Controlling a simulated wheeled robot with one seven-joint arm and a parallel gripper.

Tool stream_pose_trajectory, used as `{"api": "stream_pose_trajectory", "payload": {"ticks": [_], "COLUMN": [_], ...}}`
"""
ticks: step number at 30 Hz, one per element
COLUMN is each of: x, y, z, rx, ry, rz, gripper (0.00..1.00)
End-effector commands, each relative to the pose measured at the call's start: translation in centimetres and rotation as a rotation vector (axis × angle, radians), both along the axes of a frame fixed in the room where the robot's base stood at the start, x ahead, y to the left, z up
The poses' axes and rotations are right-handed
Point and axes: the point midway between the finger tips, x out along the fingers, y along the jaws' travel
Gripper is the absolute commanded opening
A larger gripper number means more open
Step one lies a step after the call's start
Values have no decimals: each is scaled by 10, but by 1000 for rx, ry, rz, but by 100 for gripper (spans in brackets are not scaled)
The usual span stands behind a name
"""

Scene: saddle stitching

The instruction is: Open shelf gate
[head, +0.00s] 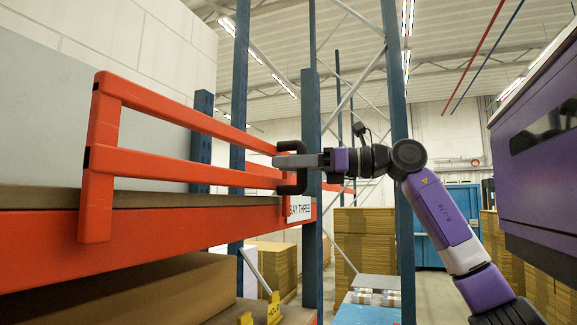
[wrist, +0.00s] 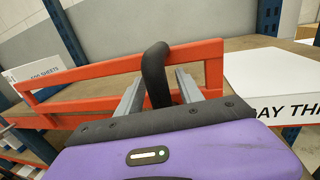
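The shelf gate (head: 185,171) is an orange two-rail frame standing upright along the front of the shelf (head: 150,220); it also shows in the wrist view (wrist: 90,97). A black C-shaped handle (head: 302,186) sits at its right end. My gripper (head: 275,161) reaches in from the right, its grey fingers level across the handle. In the wrist view, the handle (wrist: 155,72) stands between the two fingers of my gripper (wrist: 159,80). The fingers are spread, with a narrow gap showing at the right finger. The handle's lower end is hidden behind my gripper.
A purple machine (head: 540,150) fills the right side. Stacked brown cartons (head: 363,240) stand behind.

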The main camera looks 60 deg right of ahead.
Motion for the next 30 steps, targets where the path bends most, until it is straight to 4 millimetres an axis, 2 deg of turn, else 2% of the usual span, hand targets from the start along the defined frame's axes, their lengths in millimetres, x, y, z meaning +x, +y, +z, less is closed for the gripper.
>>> {"api": "stream_pose_trajectory", "payload": {"ticks": [10, 21, 25, 30], "x": [-4, -57, -70, -75], "y": [-2, -17, -20, -21], "z": [-2, -3, -2, -2], "rx": [0, 0, -1, -1], "ry": [2, 1, 2, 2], "rz": [0, -3, -1, 0], "gripper": [43, 43, 43, 43]}}
